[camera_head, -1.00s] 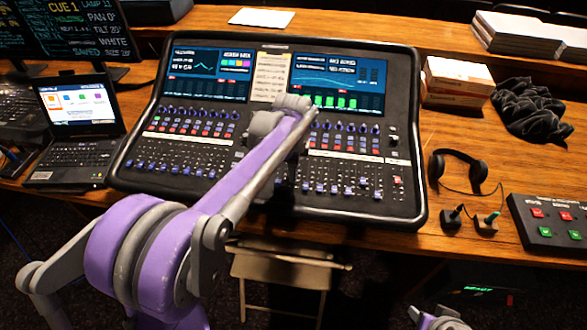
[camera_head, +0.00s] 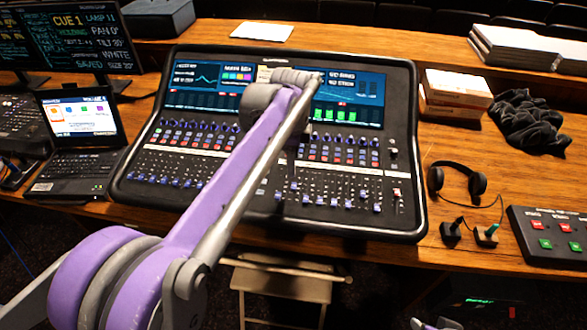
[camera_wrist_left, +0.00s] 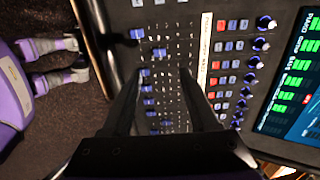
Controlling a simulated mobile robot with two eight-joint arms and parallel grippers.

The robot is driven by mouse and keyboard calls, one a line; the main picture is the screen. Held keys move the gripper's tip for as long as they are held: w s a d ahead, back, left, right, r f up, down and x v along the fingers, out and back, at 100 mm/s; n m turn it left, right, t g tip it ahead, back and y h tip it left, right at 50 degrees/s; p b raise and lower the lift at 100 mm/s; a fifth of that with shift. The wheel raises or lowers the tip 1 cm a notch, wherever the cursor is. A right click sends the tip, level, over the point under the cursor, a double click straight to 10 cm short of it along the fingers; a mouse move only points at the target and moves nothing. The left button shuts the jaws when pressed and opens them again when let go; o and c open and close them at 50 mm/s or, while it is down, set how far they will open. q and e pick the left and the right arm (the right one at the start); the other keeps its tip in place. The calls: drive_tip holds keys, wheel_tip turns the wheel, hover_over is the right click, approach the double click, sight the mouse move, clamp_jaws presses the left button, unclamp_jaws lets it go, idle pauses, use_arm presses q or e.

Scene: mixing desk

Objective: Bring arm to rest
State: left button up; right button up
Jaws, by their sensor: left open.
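My left arm reaches in from the lower left in the head view. Its left gripper (camera_head: 292,180) hangs over the middle of the mixing desk (camera_head: 408,150), mostly dark against it and partly behind the arm. In the left wrist view the two black fingers of the left gripper (camera_wrist_left: 160,90) stand apart with nothing between them. Faders and buttons of the mixing desk (camera_wrist_left: 216,60) show beyond and beside them. Whether the fingertips touch the desk I cannot tell.
A laptop (camera_head: 75,150) and a monitor (camera_head: 85,35) stand left. Headphones (camera_head: 458,180), a button box (camera_head: 550,235), boxes (camera_head: 455,92) and a dark cloth (camera_head: 528,122) lie right. A folding chair (camera_head: 282,275) stands below the wooden table's (camera_head: 440,245) front edge.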

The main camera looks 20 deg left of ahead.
use_arm(q)
drive_tip(key=shift+r, duration=0.5)
drive_tip(key=shift+s, duration=0.15)
drive_tip(key=s+d+f+n+t, duration=0.2)
drive_tip(key=s+f+n, duration=0.4)
drive_tip(key=s, duration=0.5)
drive_tip(key=s+d+f+n+t, duration=0.2)
drive_tip(key=s+f+n, duration=0.4)
drive_tip(key=s+n, duration=0.3)
drive_tip(key=s, duration=0.3)
drive_tip(key=shift+d, duration=0.4)
